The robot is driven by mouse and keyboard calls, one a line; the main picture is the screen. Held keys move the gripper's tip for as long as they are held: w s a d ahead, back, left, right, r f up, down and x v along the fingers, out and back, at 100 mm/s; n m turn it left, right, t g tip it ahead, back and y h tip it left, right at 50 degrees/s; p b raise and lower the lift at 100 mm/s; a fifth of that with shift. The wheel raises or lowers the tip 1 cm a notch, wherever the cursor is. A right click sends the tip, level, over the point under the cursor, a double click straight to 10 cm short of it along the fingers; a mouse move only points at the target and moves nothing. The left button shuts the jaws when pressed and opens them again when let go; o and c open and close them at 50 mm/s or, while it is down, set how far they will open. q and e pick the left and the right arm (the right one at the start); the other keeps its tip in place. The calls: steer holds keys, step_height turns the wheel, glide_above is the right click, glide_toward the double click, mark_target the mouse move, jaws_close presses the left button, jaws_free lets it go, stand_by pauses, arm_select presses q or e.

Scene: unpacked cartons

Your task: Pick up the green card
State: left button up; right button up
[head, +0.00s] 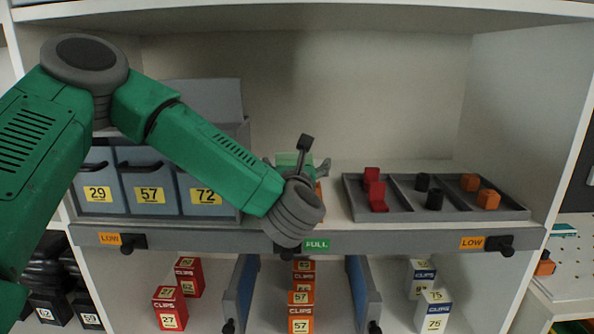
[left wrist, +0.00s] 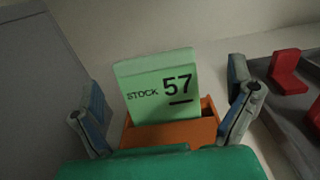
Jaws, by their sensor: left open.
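The green card (left wrist: 158,78) stands upright in a small orange holder (left wrist: 200,130) in the left wrist view and reads "STOCK 57". My left gripper is open, also in the left wrist view (left wrist: 165,88), with one finger on each side of the card. Gaps show between the fingers and the card, and nothing is held. My right gripper is not in view.
A grey divided tray (head: 430,212) with red, black and orange pieces stands right of the holder. Grey-blue bins (head: 150,195) numbered 29, 57 and 72 stand to the left. The shelf edge (head: 400,238) carries LOW and FULL labels. Clip cartons (head: 170,308) stand below.

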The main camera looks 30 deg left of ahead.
mark_target(292, 162)
arm_select(q)
steer(key=shift+x, duration=1.05)
steer(key=shift+a+f, duration=0.15)
steer(key=shift+a, duration=0.5)
steer(key=c, duration=1.1)
steer(key=shift+w+d, duration=0.1)
steer(key=shift+d, duration=0.2)
steer(key=shift+c, duration=0.7)
step_height(292, 162, up, 10)
steer(key=shift+r+b, duration=0.1)
steer(key=shift+b, duration=0.3)
